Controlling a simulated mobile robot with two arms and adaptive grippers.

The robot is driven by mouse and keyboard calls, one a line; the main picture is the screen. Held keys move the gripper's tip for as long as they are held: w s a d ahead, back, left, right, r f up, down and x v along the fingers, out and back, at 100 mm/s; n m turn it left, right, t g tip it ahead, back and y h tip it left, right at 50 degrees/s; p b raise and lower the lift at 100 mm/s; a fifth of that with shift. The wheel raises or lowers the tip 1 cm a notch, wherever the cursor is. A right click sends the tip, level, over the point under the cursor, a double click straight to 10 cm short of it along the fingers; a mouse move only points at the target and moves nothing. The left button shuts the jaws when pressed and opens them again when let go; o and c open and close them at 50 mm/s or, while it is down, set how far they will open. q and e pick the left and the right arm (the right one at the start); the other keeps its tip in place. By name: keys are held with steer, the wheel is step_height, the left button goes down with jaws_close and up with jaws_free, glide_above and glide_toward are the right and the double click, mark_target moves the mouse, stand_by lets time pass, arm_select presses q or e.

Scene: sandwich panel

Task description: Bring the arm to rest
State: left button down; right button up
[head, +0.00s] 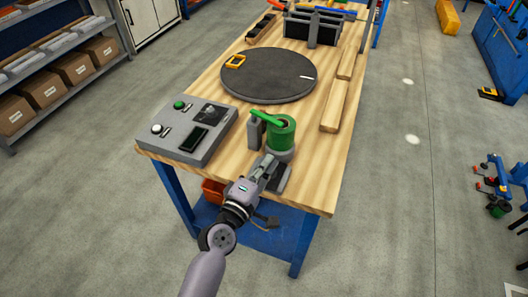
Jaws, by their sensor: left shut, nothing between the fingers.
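My left gripper (270,165) is at the near edge of the wooden workbench (200,90), in front of a green roll (281,132) on a grey stand. It is shut with nothing in it. My left arm comes up from the bottom of the head view, over the bench's front edge. A dark grey block (283,180) lies right beside the gripper; I cannot tell whether they touch. My right gripper is not in view.
A grey control panel (173,150) with buttons sits left of the gripper. Wooden strips (334,106) line the right edge. Shelves with cardboard boxes (43,88) stand left.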

arm_select(q)
steer(key=shift+s+d, duration=0.1)
steer(key=shift+s, duration=0.15)
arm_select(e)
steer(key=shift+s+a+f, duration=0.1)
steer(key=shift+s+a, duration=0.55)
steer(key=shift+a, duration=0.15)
